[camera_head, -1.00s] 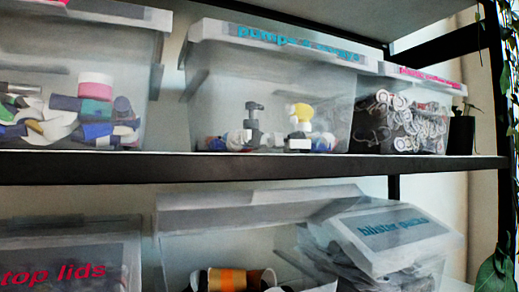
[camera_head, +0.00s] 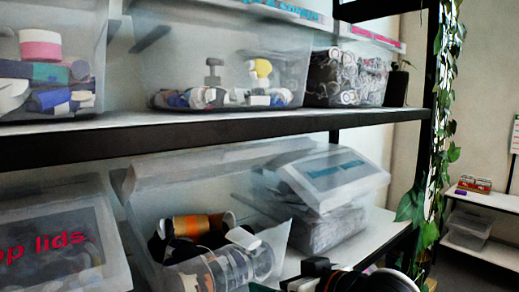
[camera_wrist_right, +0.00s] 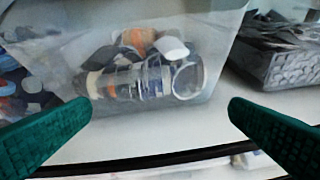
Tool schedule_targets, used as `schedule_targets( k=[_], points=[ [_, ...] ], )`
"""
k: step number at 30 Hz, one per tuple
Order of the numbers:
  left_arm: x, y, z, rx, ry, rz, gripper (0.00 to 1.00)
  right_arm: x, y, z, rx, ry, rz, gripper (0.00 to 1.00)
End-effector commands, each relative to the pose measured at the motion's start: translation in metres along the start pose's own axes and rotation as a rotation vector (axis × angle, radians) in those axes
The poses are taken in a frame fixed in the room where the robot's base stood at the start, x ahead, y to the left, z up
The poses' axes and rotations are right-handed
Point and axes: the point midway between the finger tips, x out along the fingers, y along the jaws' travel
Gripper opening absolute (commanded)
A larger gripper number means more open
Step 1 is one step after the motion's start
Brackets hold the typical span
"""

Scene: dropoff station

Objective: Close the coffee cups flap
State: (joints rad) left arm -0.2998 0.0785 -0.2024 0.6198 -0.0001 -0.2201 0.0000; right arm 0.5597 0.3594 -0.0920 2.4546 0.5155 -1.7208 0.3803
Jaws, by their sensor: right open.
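A clear bin (camera_head: 130,215) stands in the middle of the lower shelf, with cups and dark, orange and clear containers inside. No coffee cups label is readable on it. A translucent panel (camera_head: 200,168), seemingly its flap, slants along its upper back, and the bin's top looks open. The same bin (camera_wrist_right: 215,85) fills the middle of the right wrist view. My right gripper (camera_wrist_right: 158,108) is open and empty in front of the bin, its green fingers apart on either side. In the head view my right gripper (camera_head: 295,282) is low and partly cut off. My left gripper is not in view.
The blister packs bin (camera_head: 330,205) is close on the right, its lid tilted. A "top lids" bin (camera_head: 55,240) is on the left. The upper shelf edge (camera_head: 200,138) runs above. A hanging plant (camera_head: 440,150) is by the right post.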

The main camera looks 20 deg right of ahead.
Motion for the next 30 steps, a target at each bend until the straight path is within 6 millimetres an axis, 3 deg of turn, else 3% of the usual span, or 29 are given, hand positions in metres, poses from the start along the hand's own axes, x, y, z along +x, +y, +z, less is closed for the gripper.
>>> schedule_targets(
  k=[1, 6, 10, 15, 19, 23, 30],
  points=[
    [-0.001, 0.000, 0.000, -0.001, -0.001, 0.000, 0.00, -0.015, 0.003, 0.030, -0.016, -0.061, 0.007, 1.00],
    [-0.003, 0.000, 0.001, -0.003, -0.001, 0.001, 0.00, -0.078, 0.020, 0.112, -0.063, -0.239, 0.045, 1.00],
    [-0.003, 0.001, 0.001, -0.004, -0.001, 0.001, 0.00, -0.124, 0.032, 0.150, -0.094, -0.340, 0.062, 1.00],
    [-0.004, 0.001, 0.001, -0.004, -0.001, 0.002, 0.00, -0.158, 0.041, 0.170, -0.116, -0.406, 0.073, 1.00],
    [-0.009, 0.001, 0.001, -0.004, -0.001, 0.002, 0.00, -0.161, 0.043, 0.176, -0.119, -0.415, 0.076, 1.00],
    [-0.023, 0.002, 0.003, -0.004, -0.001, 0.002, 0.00, -0.151, 0.044, 0.183, -0.118, -0.409, 0.078, 1.00],
    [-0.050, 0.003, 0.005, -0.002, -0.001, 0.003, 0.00, -0.108, 0.049, 0.200, -0.115, -0.408, 0.078, 1.00]
  ],
)
